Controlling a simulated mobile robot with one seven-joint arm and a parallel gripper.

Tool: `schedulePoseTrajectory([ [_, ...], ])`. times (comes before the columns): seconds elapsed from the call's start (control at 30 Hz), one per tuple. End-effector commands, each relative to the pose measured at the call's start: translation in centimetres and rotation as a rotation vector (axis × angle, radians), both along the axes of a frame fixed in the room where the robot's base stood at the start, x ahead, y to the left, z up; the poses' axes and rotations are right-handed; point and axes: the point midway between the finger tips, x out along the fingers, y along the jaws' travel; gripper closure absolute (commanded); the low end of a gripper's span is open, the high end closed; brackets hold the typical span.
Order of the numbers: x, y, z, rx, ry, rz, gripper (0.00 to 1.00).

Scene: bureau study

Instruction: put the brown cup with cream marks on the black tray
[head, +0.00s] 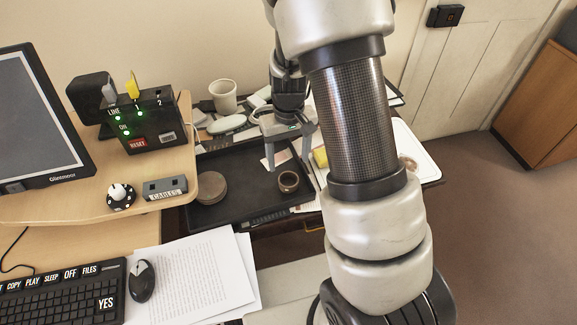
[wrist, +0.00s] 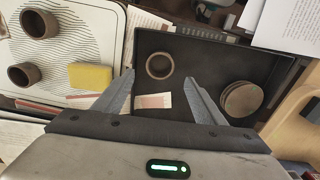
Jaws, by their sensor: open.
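A brown cup (head: 288,182) stands upright on the black tray (head: 240,164), towards its right side. A paler band shows on it, but cream marks are too small to make out. In the wrist view the cup (wrist: 159,66) shows from above, on the tray (wrist: 215,52). My gripper (head: 289,163) is open and empty above the tray. In the wrist view its two fingertips (wrist: 158,78) lie either side of the cup's near edge, apart from it. Two more brown cups, an upper one (wrist: 38,23) and a lower one (wrist: 24,74), stand on a patterned white tray.
A stack of round coasters (wrist: 241,99) and a small paper card (wrist: 152,101) lie on the black tray. The white tray (wrist: 75,42) beside it holds a yellow sponge (wrist: 90,76). A white mug (head: 223,95) stands behind; a raised desk shelf (head: 180,190) borders the left.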

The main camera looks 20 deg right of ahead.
Motion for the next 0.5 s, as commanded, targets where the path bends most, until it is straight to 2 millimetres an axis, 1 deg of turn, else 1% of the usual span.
schedulePoseTrajectory([
  [0.03,0.1,0.0,0.9,0.000,-0.002,0.002,0.36],
  [0.17,0.0,0.0,2.1,0.000,-0.001,0.002,0.36],
  [0.27,0.0,0.2,3.5,0.008,-0.014,-0.003,0.36],
  [0.37,-0.6,0.5,6.7,0.030,-0.053,-0.011,0.36],
  [0.47,-2.0,1.1,11.6,0.060,-0.115,-0.024,0.36],
  [0.5,-2.9,1.2,13.7,0.069,-0.144,-0.028,0.36],
])
